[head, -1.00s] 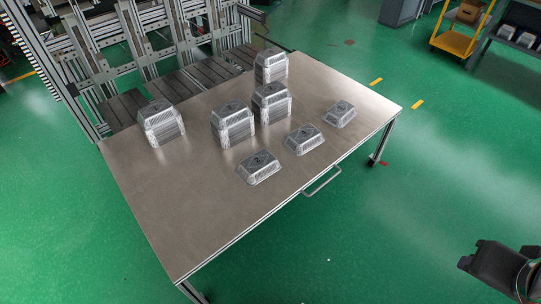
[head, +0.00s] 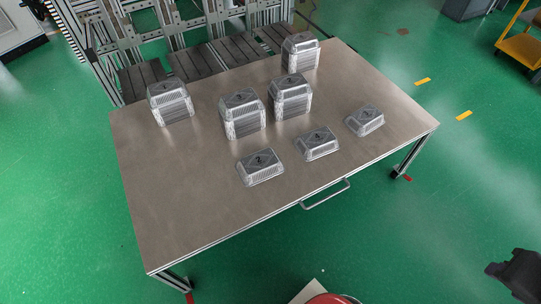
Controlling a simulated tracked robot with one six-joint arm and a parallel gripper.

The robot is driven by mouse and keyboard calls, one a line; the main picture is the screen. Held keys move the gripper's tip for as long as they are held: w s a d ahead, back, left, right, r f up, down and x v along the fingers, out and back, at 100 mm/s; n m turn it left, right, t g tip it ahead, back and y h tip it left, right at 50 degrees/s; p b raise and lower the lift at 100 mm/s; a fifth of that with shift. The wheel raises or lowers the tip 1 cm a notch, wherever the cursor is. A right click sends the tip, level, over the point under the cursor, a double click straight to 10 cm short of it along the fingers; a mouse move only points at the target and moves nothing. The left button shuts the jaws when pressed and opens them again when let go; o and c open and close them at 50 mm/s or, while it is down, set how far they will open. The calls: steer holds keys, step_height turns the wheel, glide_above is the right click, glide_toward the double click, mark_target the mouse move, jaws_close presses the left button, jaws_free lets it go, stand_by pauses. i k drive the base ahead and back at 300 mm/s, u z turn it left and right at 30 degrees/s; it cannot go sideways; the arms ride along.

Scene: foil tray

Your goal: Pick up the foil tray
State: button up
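Three single foil trays lie upside down along the front of the metal table (head: 190,220): a left one (head: 261,167), a middle one (head: 317,143) and a right one (head: 365,120). Each has a dark mark on top. Several taller stacks of foil trays stand behind them: a left stack (head: 170,103), a centre stack (head: 242,114), one beside it (head: 290,95) and a rear stack (head: 300,52). My gripper (head: 512,270) seems to be the dark part at the lower right edge, off the table and away from every tray. Its fingers cannot be made out.
A handle (head: 326,195) sticks out from the table's front edge. Slatted grey benches and an aluminium frame (head: 150,75) stand against the table's back side. A yellow cart (head: 522,45) is far off at the upper right. The green floor in front is largely clear.

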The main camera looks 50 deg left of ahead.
mark_target(254, 169)
steer(key=i, duration=1.6)
steer(key=u, duration=3.65)
